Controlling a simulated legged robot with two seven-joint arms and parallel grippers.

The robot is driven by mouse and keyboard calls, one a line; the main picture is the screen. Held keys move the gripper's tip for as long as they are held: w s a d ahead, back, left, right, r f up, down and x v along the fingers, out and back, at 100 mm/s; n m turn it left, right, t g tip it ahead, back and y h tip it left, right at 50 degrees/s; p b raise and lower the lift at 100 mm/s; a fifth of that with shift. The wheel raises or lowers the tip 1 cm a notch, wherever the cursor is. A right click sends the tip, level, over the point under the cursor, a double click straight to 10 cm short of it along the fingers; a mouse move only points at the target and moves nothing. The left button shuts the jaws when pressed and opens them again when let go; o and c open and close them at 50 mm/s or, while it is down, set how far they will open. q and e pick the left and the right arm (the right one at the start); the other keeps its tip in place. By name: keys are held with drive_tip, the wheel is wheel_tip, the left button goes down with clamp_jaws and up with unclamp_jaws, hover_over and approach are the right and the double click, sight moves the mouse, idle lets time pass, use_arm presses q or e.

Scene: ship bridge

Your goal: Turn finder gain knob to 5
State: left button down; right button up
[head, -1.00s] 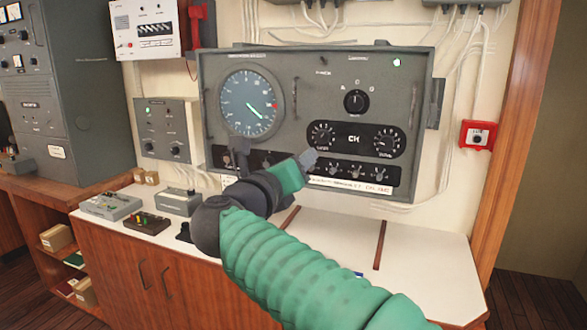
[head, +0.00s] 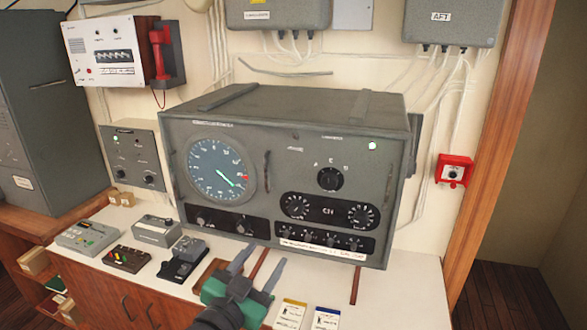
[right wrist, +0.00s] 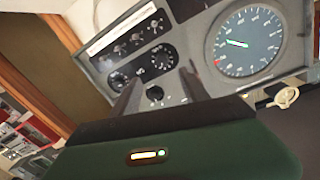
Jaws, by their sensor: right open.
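The grey finder cabinet (head: 262,125) has a large round dial (head: 216,170) on its left and several black knobs. Two knobs with white scales sit side by side, one left (head: 295,205) and one right (head: 361,214). A selector knob (head: 330,179) sits above them. The labels are too small to tell which is the gain knob, and I cannot read the settings. My right gripper (head: 258,265) is open and empty, in front of and below the panel, touching no knob. In the right wrist view the selector knob (right wrist: 155,93) shows between its fingers. My left gripper is out of view.
Several small control boxes, one a grey box (head: 87,235), stand on the white counter at left. Two cards (head: 290,313) lie right of my gripper. A red wall box (head: 453,171) is at right, and a red handset (head: 160,50) hangs upper left.

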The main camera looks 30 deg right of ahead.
drive_tip(key=n, duration=0.1)
drive_tip(key=p, duration=0.2)
approach(297, 214)
drive_tip(key=p+x, duration=0.1)
drive_tip(key=x, duration=0.8)
drive_tip(key=shift+p, duration=0.4)
drive_tip(key=shift+w+a+r, duration=0.1)
drive_tip(key=shift+a+r, duration=0.05)
drive_tip(key=shift+a, duration=0.8)
drive_tip(key=shift+c, duration=0.6)
drive_tip(key=shift+w+a, duration=0.1)
drive_tip(key=shift+c, duration=1.1)
drive_tip(key=shift+r, duration=0.1)
drive_tip(key=shift+c, duration=1.2)
drive_tip(key=shift+s+d, duration=0.3)
drive_tip(key=shift+d, duration=0.25)
clamp_jaws()
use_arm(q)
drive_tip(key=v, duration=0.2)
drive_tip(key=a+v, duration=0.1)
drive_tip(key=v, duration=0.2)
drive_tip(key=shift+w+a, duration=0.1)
